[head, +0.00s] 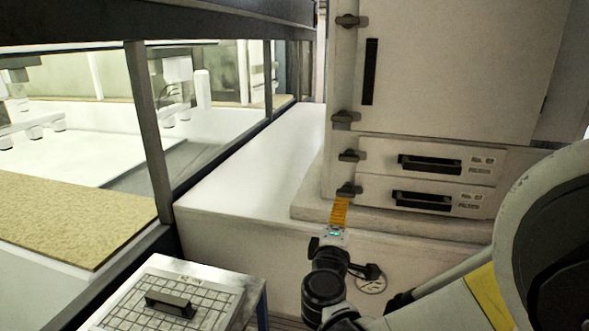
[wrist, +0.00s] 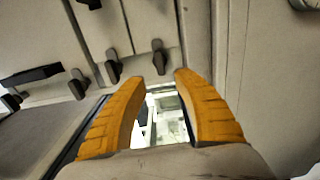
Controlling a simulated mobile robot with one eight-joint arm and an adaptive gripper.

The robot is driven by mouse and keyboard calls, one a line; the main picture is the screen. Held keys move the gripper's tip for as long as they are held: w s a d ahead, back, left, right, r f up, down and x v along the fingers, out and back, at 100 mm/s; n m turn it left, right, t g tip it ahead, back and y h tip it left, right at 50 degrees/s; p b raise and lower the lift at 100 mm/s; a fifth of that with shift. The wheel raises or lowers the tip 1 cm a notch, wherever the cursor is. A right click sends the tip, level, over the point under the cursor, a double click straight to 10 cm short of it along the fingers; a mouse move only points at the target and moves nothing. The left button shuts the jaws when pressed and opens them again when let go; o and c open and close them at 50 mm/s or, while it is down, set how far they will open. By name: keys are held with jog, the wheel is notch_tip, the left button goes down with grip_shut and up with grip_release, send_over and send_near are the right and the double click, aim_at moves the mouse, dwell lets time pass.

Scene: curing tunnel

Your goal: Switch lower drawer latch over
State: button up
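The lower drawer latch (head: 348,190) is a small dark knob at the left edge of the lower drawer (head: 377,193), in line with the latches above it. My gripper (head: 339,203) has orange fingers and is just below and in front of this latch in the head view. In the wrist view, the lower drawer latch (wrist: 159,58) shows just beyond the gap between the fingertips of my gripper (wrist: 161,79). The fingers are apart with nothing between them. Whether a fingertip touches the latch cannot be told.
The upper drawer latch (head: 350,155) is close above, also in the wrist view (wrist: 113,67). Another latch (head: 345,117) is on the door (head: 450,70). A white ledge (head: 255,165) and glazed tunnel stand left. A gridded box (head: 170,295) is at front left.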

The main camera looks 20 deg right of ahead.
aim_at(345, 196)
jog(key=x, duration=1)
jog(key=shift+d, duration=0.2)
jog(key=shift+c, duration=0.4)
grip_shut()
